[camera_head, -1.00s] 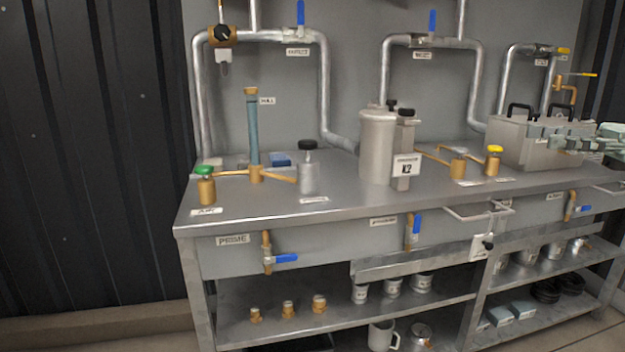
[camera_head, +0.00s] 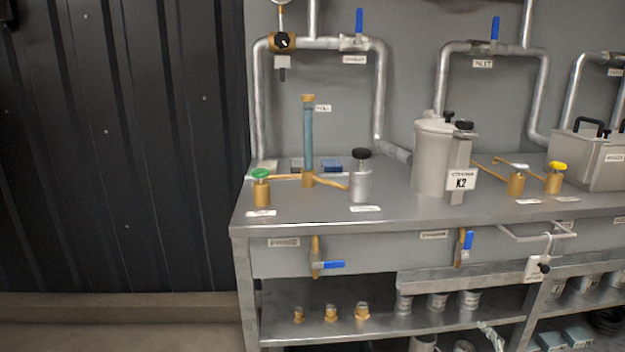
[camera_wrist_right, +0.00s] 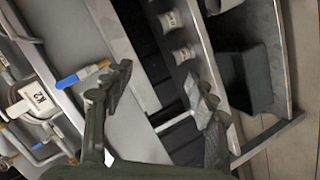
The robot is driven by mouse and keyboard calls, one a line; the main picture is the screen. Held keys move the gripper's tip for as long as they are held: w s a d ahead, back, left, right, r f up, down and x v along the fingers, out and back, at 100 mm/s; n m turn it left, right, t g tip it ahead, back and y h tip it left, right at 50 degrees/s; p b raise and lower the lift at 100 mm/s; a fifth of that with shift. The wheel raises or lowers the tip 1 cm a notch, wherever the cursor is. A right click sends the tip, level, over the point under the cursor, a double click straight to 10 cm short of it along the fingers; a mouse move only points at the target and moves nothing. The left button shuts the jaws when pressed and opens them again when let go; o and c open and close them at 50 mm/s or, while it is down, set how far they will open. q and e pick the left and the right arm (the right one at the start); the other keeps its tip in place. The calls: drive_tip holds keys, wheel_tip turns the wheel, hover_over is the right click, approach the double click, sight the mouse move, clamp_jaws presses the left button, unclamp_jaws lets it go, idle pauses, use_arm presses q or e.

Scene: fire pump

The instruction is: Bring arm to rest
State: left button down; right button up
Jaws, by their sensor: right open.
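My right gripper (camera_wrist_right: 160,77) shows in the right wrist view with its two grey fingers spread apart and nothing between them. It hangs in front of the bench, with a blue-handled valve (camera_wrist_right: 82,76) to the left of its left finger and the lower shelf beyond the fingers. In the head view only a small pale grey piece, seemingly a fingertip of my right gripper (camera_head: 490,335), shows at the bottom edge in front of the lower shelf. The rest of my right arm is out of that view. My left gripper is in neither view.
The steel bench (camera_head: 400,213) carries a grey canister (camera_head: 433,158) with a K2 tag, a blue-green tube (camera_head: 308,140), a green-knobbed valve (camera_head: 261,188) and a grey box (camera_head: 588,158). Brass fittings (camera_head: 331,313) stand on the shelf below. The floor at left is clear.

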use_arm(q)
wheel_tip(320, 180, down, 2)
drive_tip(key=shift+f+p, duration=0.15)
drive_tip(key=shift+p, duration=0.2)
use_arm(e)
drive_tip(key=s+a+f+m+g, duration=0.2)
drive_tip(key=s+f, duration=0.3)
drive_tip(key=s, duration=0.4)
drive_tip(key=s+a+f+m+g, duration=0.3)
drive_tip(key=s+f+g, duration=0.2)
drive_tip(key=s, duration=0.5)
drive_tip(key=s+a+f+m+g, duration=0.3)
drive_tip(key=s+f+g, duration=0.1)
drive_tip(key=s, duration=0.6)
drive_tip(key=shift+s+a+f, duration=0.25)
drive_tip(key=shift+f, duration=0.3)
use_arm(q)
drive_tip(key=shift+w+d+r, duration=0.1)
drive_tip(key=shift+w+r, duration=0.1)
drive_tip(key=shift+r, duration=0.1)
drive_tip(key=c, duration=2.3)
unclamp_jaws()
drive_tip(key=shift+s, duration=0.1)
